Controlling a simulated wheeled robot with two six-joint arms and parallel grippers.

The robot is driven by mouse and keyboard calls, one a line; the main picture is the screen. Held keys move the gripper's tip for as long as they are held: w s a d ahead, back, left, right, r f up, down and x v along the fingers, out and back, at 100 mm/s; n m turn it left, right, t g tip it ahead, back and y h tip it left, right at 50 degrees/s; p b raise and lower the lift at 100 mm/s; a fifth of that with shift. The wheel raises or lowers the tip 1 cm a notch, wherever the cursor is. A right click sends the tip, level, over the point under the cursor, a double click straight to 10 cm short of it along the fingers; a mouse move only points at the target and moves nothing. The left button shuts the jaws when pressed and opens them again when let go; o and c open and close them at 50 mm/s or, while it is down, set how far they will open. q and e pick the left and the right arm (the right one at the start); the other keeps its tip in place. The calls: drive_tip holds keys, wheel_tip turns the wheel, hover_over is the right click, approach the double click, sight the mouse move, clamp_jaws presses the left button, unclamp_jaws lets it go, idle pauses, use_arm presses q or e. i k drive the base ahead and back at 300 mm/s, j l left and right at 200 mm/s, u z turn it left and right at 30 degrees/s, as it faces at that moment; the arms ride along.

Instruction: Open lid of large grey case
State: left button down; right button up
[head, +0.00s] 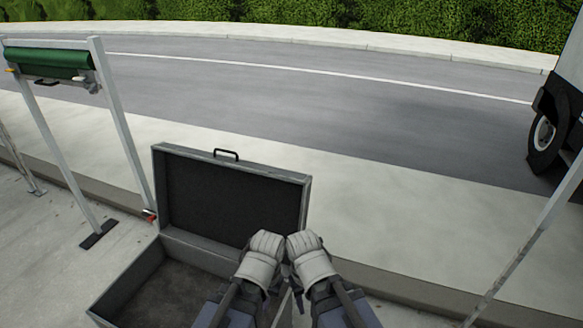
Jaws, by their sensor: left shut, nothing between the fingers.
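The large grey case (124,283) stands on the pavement at the lower left of the head view. Its lid (230,196) is open and stands upright at the back, showing a dark inner face and a handle on its top edge. The inside of the case that I can see looks empty. My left gripper (266,240) is shut and empty, in front of the lid's lower right part. My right gripper (303,240) is right beside it, near the lid's right edge; its finger state is unclear. My arms hide the case's right front part.
A metal frame with a green roll (48,62) stands behind the case at the left. A pale pole (520,255) slants at the right. A truck wheel (543,135) shows at the right edge. The pavement right of the case is clear, with a road and hedge beyond.

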sight(213, 202)
drive_tip(key=i+l, duration=0.1)
drive_tip(key=l, duration=0.35)
drive_tip(key=l+z, duration=0.1)
drive_tip(key=l, duration=0.3)
drive_tip(key=i+l, duration=0.15)
drive_tip(key=i, duration=0.25)
drive_tip(key=i+l, duration=0.2)
drive_tip(key=i, duration=0.25)
drive_tip(key=i+l+z, duration=0.1)
drive_tip(key=i, duration=0.3)
